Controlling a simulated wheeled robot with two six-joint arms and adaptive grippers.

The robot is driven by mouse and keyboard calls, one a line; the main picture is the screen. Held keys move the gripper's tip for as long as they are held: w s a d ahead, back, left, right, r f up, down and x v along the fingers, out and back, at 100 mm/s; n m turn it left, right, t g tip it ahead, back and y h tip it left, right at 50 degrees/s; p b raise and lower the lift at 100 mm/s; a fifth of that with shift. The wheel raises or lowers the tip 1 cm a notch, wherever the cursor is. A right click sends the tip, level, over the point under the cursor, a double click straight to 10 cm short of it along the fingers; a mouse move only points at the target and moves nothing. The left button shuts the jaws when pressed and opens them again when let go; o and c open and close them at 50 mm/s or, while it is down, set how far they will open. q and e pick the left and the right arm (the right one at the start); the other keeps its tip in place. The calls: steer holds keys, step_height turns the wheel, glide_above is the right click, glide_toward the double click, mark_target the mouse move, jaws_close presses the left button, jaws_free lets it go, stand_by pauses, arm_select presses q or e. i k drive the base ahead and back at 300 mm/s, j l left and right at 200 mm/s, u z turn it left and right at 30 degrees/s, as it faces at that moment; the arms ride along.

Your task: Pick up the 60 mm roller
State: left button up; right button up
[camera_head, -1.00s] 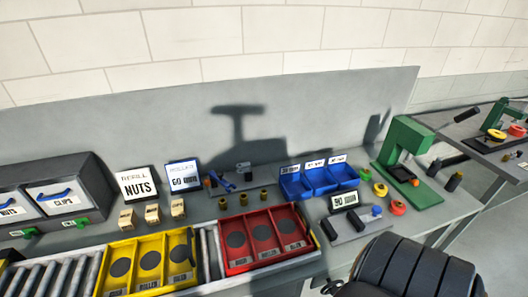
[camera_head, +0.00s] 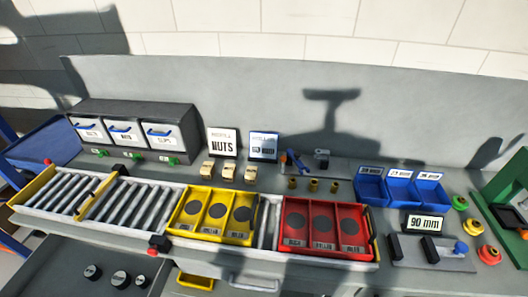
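No gripper of mine is in view. No part can be picked out for certain as the 60 mm roller. Several short black cylinders with pale tops stand on the dark surface at lower left: a small one (camera_head: 92,272), a larger one (camera_head: 120,279) and another (camera_head: 142,281). Three small brass-coloured cylinders (camera_head: 313,185) stand on the bench behind the red tray. A sign (camera_head: 423,223) reads 90 mm, and a grey fixture (camera_head: 455,263) with dark upright blocks lies in front of it. The small print on the blue-edged sign (camera_head: 263,146) is hard to read.
A roller conveyor (camera_head: 130,203) runs along the bench front, carrying a yellow tray (camera_head: 214,238) and a red tray (camera_head: 325,253), each with three compartments. Behind are white drawers (camera_head: 125,132), a NUTS sign (camera_head: 223,143), blue bins (camera_head: 399,189) and a green press (camera_head: 508,185) at right.

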mark_target(120, 279)
steer(key=u, duration=1.8)
